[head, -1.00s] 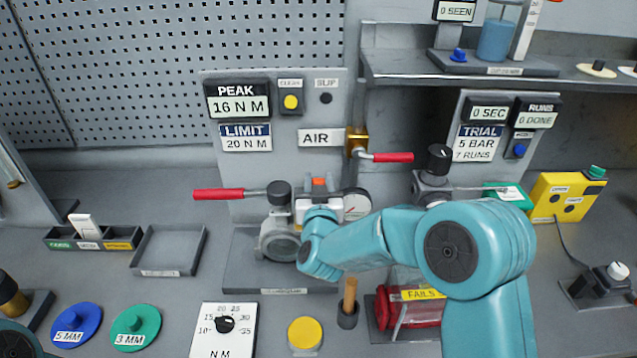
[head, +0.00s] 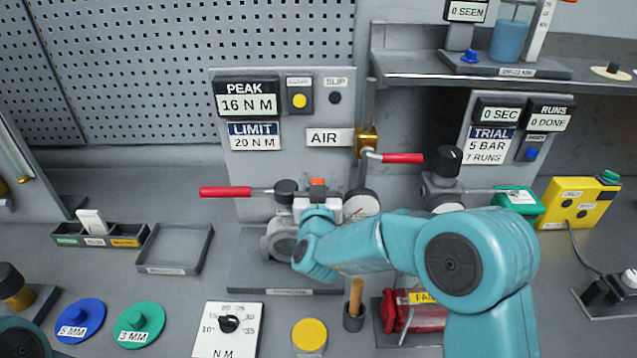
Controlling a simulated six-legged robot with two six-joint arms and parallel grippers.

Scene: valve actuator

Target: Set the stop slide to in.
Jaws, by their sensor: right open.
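The valve rig stands on a grey base (head: 275,277) in front of the panel. A round metal body (head: 279,243), a red-handled lever (head: 226,192) with a dark knob (head: 285,191), and a pressure gauge (head: 361,206) show around my right wrist. My right gripper (head: 317,200) reaches in front of the rig and is open; its fingertips are mostly hidden by my own wrist. A small orange piece (head: 317,182) shows just beyond it. I cannot make out the stop slide or its position. My left gripper is out of view.
A red-handled air valve (head: 400,158) sticks out right of the gripper. A wooden-handled tool (head: 356,295) stands below my forearm, beside a red fails bin (head: 418,318). An empty tray (head: 174,249) lies to the left. The bench between tray and rig is clear.

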